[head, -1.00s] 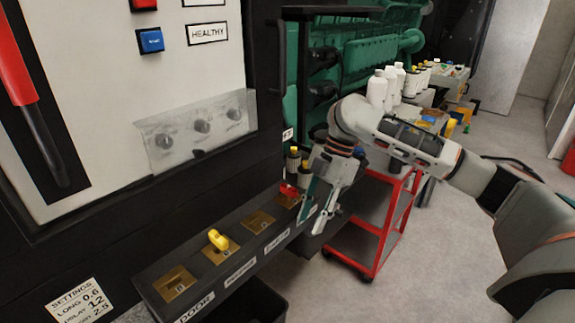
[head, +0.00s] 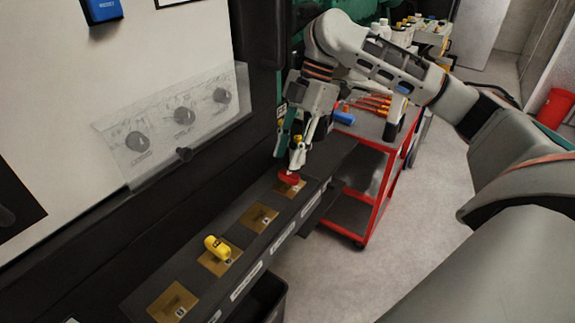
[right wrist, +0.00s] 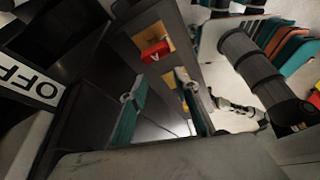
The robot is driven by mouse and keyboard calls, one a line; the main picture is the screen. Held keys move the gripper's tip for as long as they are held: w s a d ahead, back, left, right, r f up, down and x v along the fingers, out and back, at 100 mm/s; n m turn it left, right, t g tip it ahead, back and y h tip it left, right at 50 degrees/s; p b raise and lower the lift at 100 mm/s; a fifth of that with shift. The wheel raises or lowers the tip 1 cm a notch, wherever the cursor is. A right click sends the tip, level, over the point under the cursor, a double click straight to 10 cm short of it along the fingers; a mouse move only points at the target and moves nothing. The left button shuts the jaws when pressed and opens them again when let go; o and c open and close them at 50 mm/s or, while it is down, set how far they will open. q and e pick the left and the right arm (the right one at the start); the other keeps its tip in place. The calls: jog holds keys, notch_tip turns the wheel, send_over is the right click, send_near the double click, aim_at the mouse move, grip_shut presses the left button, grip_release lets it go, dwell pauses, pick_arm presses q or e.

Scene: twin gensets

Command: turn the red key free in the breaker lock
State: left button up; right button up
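The red key (head: 289,176) sits in the brass lock plate at the far end of the dark shelf. It shows in the right wrist view (right wrist: 155,51) just beyond my fingertips, clear of both fingers. My right gripper (head: 288,160) is above and behind the key in the head view, pointing down. In the right wrist view my right gripper (right wrist: 157,88) has its teal-padded fingers apart with nothing between them. My left gripper is not in view.
A yellow key (head: 216,247) stands in another lock plate on the same shelf (head: 196,264). A cabinet panel with a clear cover (head: 165,130) over knobs rises on the left. A red cart (head: 362,222) stands close to the shelf's right end.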

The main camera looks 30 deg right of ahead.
aim_at(288, 172)
jog(key=m+t, duration=0.1)
jog(key=m, duration=0.3)
jog(key=shift+f+t, duration=0.1)
jog(key=shift+t, duration=0.3)
jog(key=m, duration=0.2)
jog(key=m+t+h, duration=0.1)
jog(key=m, duration=0.1)
jog(key=shift+m+t, duration=0.3)
jog(key=shift+m, duration=0.1)
jog(key=m, duration=0.2)
jog(key=s+m+h, duration=0.1)
jog(key=m, duration=0.1)
jog(key=f+m+t, duration=0.1)
jog(key=shift+s+d+m+h, duration=0.4)
jog(key=shift+x, duration=2.7)
jog(key=shift+w, duration=0.1)
grip_shut()
